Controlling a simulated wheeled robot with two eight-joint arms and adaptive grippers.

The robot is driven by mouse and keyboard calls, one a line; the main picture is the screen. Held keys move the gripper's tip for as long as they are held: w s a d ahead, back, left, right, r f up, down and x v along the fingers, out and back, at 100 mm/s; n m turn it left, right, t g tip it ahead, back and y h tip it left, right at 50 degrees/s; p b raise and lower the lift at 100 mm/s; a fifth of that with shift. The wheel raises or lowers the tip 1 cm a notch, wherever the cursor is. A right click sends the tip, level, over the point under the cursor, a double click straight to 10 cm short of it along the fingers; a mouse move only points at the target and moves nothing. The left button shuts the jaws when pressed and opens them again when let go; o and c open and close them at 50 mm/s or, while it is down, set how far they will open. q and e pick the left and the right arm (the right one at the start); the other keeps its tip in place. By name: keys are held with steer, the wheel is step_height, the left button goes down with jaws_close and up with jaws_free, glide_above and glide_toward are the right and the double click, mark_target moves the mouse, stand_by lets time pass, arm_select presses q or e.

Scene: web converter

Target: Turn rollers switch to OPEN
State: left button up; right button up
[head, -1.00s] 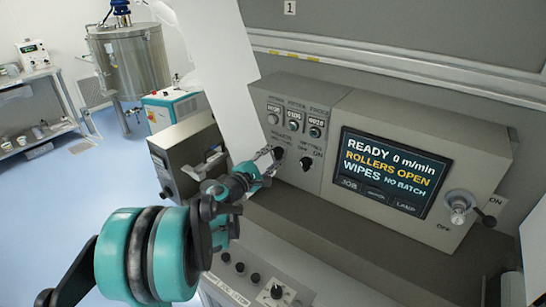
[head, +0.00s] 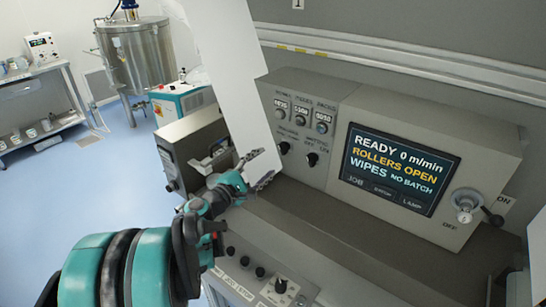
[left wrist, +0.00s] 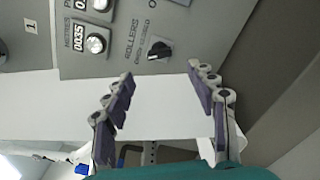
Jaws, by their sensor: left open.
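The rollers switch (head: 284,147) is a small black knob on the grey control panel, left of the second black knob. It also shows in the left wrist view (left wrist: 160,49), under the word ROLLERS, with its printed position labels at an angle. The screen (head: 399,168) reads READY 0 m/min, ROLLERS OPEN, WIPES NO BATCH. My left gripper (head: 262,168) is open and empty, a short way to the lower left of the switch and apart from it. In the left wrist view its spread fingers (left wrist: 160,72) frame the space before the knob. My right gripper is not in view.
A second black knob (head: 312,159) and several counters sit near the rollers switch. A lamp-side lever (head: 466,205) is at the panel's right. A white sheet (head: 222,75) hangs left of the panel. A lower panel (head: 280,286) has more knobs.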

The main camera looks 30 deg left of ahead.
arm_select(q)
steer(key=s, duration=0.3)
steer(key=shift+a, duration=0.15)
stand_by(0.4)
steer(key=s+d+f+m+g+h, duration=0.15)
steer(key=d+f+m+g, duration=0.35)
steer(key=d, duration=0.5)
steer(key=s+d+f+m+g+h, duration=0.1)
steer(key=s+d+f+m+g, duration=0.15)
steer(key=d+m, duration=0.6)
steer(key=s+d+f+m+g+y, duration=0.1)
steer(key=s+d+f+m+y, duration=0.1)
steer(key=s+m, duration=0.3)
steer(key=s+d+f+m+g+y, duration=0.2)
steer(key=s+m, duration=0.2)
steer(key=s, duration=0.3)
steer(key=shift+f+m, duration=0.3)
steer(key=shift+m, duration=0.05)
